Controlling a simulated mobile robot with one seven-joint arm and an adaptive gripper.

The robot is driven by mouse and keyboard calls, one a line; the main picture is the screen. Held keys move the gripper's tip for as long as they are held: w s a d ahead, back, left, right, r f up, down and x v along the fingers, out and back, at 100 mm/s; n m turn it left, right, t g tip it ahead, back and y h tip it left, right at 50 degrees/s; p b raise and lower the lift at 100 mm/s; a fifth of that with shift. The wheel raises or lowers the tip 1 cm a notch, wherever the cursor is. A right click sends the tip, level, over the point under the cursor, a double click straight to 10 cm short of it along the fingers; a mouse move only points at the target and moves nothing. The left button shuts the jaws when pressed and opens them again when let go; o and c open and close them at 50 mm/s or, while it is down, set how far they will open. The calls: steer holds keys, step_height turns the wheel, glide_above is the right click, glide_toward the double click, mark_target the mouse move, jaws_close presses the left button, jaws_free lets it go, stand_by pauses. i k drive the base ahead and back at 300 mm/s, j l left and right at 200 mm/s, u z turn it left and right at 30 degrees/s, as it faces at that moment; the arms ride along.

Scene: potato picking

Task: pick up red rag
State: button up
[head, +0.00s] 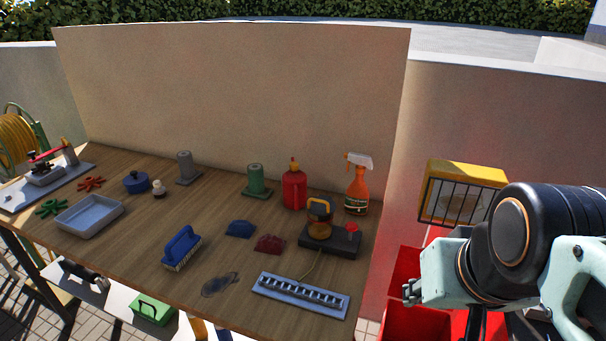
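The red rag (270,244) is a small dark red folded cloth lying on the wooden table, right of the table's middle. A similar blue rag (240,229) lies just behind and left of it. My gripper (410,292) is at the right, beyond the table's right end and well apart from the red rag. Only a small part of its end shows beside my arm, too little to tell whether it is open or shut.
A slotted metal strip (300,293) lies in front, a blue brush (182,248) left. Behind are a red bottle (293,190) and an orange spray bottle (357,188).

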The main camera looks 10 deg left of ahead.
mark_target(268, 244)
steer(key=i+j, duration=0.1)
steer(key=j, duration=0.65)
steer(key=i+j, duration=0.15)
steer(key=j, duration=0.25)
steer(key=i+j, duration=0.1)
steer(key=j, duration=0.25)
